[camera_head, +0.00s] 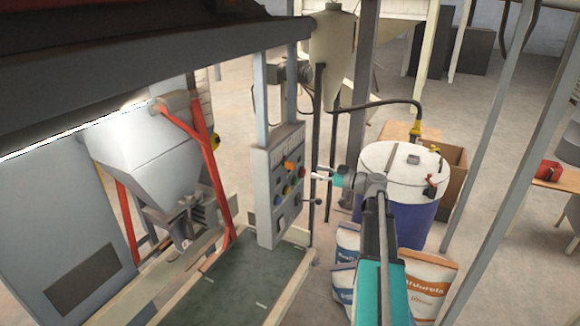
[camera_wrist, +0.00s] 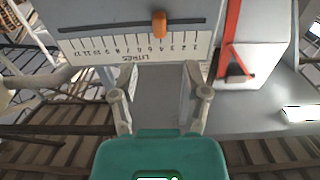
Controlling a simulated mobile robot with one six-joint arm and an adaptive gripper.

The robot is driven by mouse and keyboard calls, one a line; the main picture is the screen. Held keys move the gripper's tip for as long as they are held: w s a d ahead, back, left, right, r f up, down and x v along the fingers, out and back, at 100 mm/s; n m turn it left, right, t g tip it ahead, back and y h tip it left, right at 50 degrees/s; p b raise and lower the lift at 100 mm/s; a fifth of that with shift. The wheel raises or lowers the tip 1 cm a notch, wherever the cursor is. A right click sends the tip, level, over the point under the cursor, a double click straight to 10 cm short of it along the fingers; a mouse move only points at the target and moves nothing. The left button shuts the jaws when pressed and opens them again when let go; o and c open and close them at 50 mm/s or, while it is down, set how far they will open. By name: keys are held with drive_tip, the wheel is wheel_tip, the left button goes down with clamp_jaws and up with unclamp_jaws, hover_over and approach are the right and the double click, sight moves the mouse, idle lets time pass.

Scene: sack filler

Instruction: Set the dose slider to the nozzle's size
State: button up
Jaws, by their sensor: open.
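The dose slider (camera_wrist: 160,24) is an orange knob in a dark horizontal slot in the wrist view. Its white LITRES scale (camera_wrist: 125,47) appears upside down, with numbers rising to the left. The knob stands near the 4 mark, but the exact reading is unclear. My gripper (camera_wrist: 151,78) is open and empty, its fingertips apart from the knob and below it in the picture. In the head view my gripper (camera_head: 316,174) is just right of the grey control panel (camera_head: 264,190). The filler's spout (camera_head: 188,219) hangs under the pale hopper; no nozzle size is readable.
The panel also carries several coloured buttons and knobs. A blue drum with a white lid (camera_head: 405,160) stands behind my arm at right. A dark green platform (camera_head: 240,280) lies below the panel. Red struts (camera_head: 205,160) flank the hopper.

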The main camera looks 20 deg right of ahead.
sight(291, 169)
drive_tip(key=x, duration=1)
drive_tip(key=shift+w+a, duration=0.15)
clamp_jaws()
